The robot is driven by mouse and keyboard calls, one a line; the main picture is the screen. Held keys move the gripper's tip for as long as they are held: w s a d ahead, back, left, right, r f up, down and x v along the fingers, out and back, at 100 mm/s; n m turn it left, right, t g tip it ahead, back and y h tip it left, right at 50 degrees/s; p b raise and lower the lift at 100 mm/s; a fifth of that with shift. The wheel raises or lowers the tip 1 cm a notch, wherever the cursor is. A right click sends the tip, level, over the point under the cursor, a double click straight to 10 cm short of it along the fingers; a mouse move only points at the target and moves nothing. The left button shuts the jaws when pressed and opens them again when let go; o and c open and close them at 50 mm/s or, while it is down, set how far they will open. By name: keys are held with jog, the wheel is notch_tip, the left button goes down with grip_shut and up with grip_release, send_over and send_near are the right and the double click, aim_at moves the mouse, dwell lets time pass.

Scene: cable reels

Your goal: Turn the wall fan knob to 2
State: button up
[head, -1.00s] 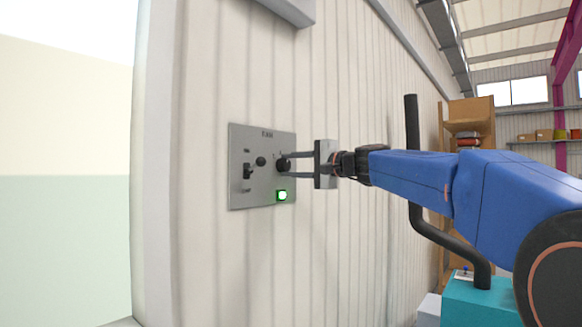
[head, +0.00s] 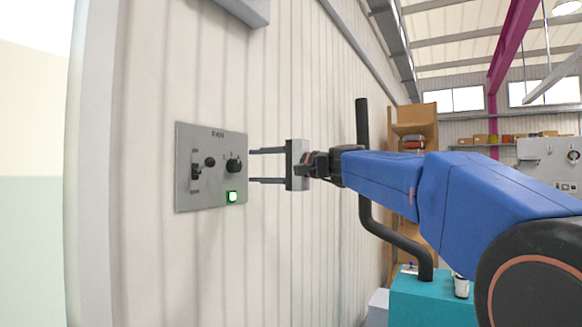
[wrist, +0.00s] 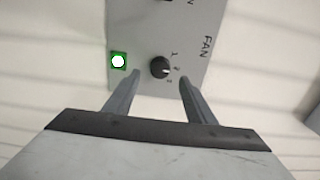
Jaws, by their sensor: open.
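The fan panel (head: 208,190) is a grey plate on the corrugated wall, with a black round knob (head: 234,165) at its right. The knob also shows in the wrist view (wrist: 160,68), with small marks around it and the word FAN beside it. Its pale pointer line faces the marks, roughly toward the middle one; the exact setting is hard to read. My gripper (head: 250,166) is open and empty, its fingertips apart from the panel, just right of the knob. In the wrist view the two fingers (wrist: 160,82) lie either side of the knob, short of it.
A lit green button (head: 232,197) sits below the knob. A toggle switch (head: 196,172) and a smaller black knob (head: 210,162) are at the panel's left. A black pipe (head: 363,130) and teal cabinet (head: 432,298) stand behind my arm.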

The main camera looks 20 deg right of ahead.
jog(key=v, duration=1.1)
dwell(0.3)
jog(key=s+a+f+n+g+h, duration=0.1)
jog(key=s+a+f+g, duration=0.2)
jog(key=f, duration=0.6)
jog(key=s+a+f+n+g+h, duration=0.1)
jog(key=s+a+f+n+h, duration=0.15)
jog(key=s+f, duration=0.45)
jog(key=s+a+f+n+g+h, duration=0.1)
jog(key=s+a+f+g, duration=0.15)
jog(key=f, duration=0.85)
jog(key=s+d+f+n+g+h, duration=0.1)
jog(key=s+d+f+n+h, duration=0.1)
jog(key=s+f, duration=0.6)
jog(key=s+d+f+n+g+h, duration=0.2)
jog(key=s+f, duration=0.6)
jog(key=f, duration=0.8)
jog(key=shift+s+d+n+h, duration=0.3)
jog(key=shift+d+n+h, duration=0.05)
jog(key=shift+n+h, duration=0.75)
jog(key=shift+f, duration=0.1)
